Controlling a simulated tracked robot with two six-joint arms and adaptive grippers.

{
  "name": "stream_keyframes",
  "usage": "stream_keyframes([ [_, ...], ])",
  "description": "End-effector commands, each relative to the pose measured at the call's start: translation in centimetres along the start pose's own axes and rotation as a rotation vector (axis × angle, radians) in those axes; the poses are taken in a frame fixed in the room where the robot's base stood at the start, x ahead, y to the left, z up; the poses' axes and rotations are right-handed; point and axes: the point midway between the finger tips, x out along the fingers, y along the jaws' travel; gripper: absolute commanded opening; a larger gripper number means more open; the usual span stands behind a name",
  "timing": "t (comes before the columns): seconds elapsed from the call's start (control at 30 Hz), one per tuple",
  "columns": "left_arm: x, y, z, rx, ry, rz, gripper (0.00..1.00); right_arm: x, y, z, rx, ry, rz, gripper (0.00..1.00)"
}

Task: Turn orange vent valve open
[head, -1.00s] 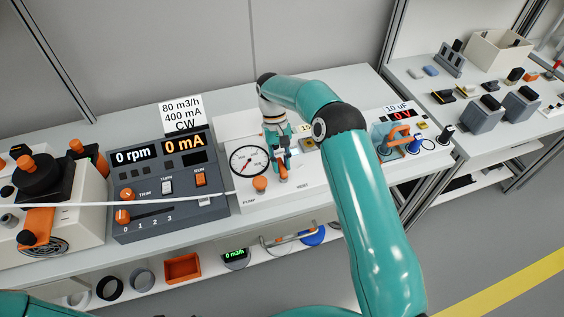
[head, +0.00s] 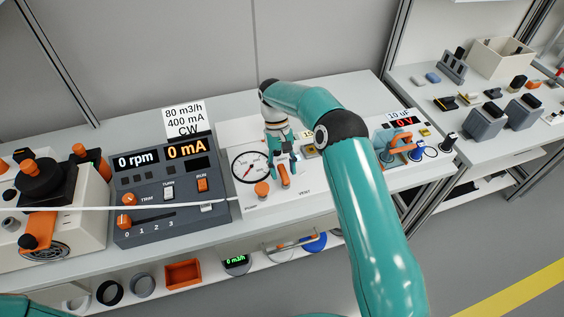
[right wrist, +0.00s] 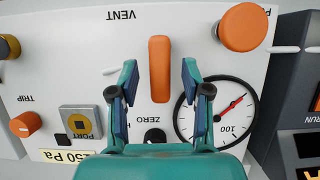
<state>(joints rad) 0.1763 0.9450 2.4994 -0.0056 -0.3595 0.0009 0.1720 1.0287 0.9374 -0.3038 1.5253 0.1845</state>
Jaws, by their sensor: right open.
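The orange vent valve handle (head: 284,175) is on the white panel, right of the round gauge. In the right wrist view the handle (right wrist: 159,68) is a long upright bar below the VENT label. My right gripper (head: 281,165) is at the handle in the head view. In the right wrist view my right gripper (right wrist: 159,84) is open, with one finger on each side of the bar. Gaps show between the bar and both fingers. How far the fingertips are from the panel is hard to tell. My left gripper is out of view.
The gauge (right wrist: 217,110) and an orange knob (right wrist: 243,27) are close to the right finger. A black ZERO knob (right wrist: 155,136) is below the bar.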

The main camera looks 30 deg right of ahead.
Motion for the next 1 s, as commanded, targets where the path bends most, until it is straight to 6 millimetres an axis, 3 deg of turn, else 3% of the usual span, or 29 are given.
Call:
stream_keyframes([
  [0.6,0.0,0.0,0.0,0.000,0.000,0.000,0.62,-6.2,0.0,-0.3,0.000,0.004,0.001,0.48],
  [1.0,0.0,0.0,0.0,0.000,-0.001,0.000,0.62,-7.3,0.0,-0.1,-0.001,0.002,0.000,0.48],
])
